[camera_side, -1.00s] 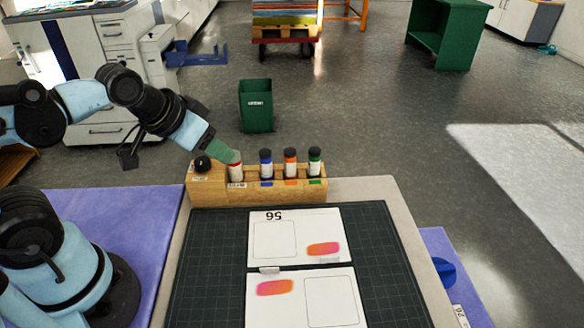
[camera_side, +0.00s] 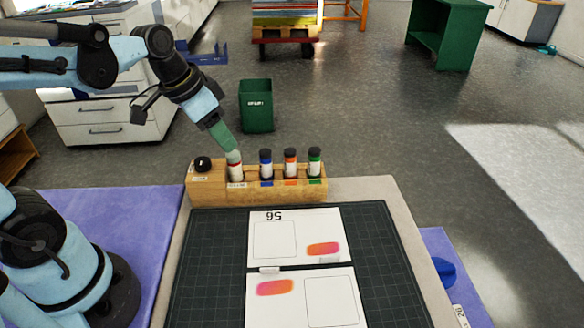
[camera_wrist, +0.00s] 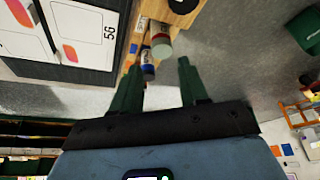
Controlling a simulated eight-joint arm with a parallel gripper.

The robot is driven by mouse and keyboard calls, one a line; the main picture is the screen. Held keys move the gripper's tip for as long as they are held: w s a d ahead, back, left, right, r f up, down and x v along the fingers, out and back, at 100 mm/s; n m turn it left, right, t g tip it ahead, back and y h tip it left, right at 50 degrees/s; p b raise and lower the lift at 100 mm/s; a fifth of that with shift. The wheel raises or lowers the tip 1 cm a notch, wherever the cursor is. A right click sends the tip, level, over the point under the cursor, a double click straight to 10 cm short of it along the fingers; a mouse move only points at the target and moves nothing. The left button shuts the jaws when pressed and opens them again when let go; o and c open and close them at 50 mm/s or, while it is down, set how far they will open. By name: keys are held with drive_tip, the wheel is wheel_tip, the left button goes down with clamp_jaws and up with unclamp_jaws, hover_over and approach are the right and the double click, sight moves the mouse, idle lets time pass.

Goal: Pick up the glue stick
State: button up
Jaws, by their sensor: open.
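The glue stick, a white tube with a red band, stands in the left slot of the wooden rack in the side view (camera_side: 236,173). It also shows in the wrist view (camera_wrist: 161,42), end toward the camera, ahead of the space between the fingers. My gripper (camera_side: 229,149) is just above the glue stick's top, tilted, with green fingers. In the wrist view my gripper (camera_wrist: 160,64) is open, with nothing clearly held between the fingers. In the side view the fingers hide the top of the stick, so contact cannot be told.
The wooden rack (camera_side: 207,191) also holds blue (camera_side: 266,166), orange (camera_side: 290,163) and green (camera_side: 314,163) labelled tubes to the right, and a black knob (camera_side: 202,164) at left. A dark cutting mat (camera_side: 208,250) with white cards (camera_side: 297,221) lies in front.

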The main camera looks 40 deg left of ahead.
sight(232, 154)
drive_tip(key=shift+a+x, duration=0.2)
drive_tip(key=shift+x, duration=3.4)
drive_tip(key=shift+s, duration=0.1)
drive_tip(key=shift+c, duration=0.2)
drive_tip(key=c, duration=0.7)
